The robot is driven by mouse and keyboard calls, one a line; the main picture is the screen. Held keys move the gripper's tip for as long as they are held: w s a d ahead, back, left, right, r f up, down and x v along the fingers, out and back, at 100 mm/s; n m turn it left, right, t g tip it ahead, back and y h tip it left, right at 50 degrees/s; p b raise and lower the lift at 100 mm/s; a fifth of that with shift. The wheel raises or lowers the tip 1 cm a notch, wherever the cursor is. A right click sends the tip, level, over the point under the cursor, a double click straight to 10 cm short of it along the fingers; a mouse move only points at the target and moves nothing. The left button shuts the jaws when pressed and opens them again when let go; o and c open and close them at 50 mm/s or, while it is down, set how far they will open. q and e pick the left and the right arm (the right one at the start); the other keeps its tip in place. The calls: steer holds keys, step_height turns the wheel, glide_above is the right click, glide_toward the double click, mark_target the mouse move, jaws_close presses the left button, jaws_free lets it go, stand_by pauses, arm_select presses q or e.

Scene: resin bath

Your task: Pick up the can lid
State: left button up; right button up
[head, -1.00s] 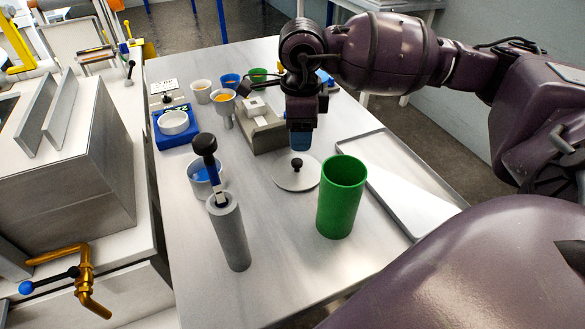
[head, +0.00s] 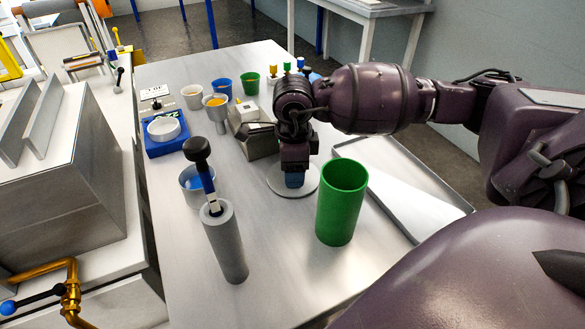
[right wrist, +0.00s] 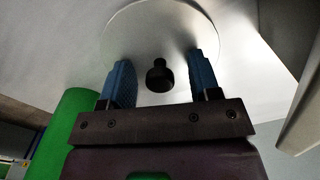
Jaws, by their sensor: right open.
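The can lid (head: 276,182) is a pale round metal disc with a black knob, lying on the metal table. In the head view my right gripper (head: 294,181) is over it and hides the knob. In the right wrist view the lid (right wrist: 155,22) and its knob (right wrist: 159,76) show clearly. My right gripper (right wrist: 163,82) is open there, with its blue fingers on either side of the knob and a gap on both sides. The green can (head: 341,203) stands upright and open just right of the lid. My left gripper is not in view.
A grey cylinder (head: 226,244) holding a black-handled tool and a cup of blue liquid (head: 193,184) stand left of the lid. A blue scale (head: 165,141), several cups and a grey device (head: 255,142) are farther back. A shallow metal tray (head: 437,215) lies right.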

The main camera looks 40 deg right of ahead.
steer(key=c, duration=1)
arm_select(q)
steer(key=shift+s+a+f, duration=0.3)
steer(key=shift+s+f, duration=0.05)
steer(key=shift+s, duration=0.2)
arm_select(e)
steer(key=shift+r, duration=0.1)
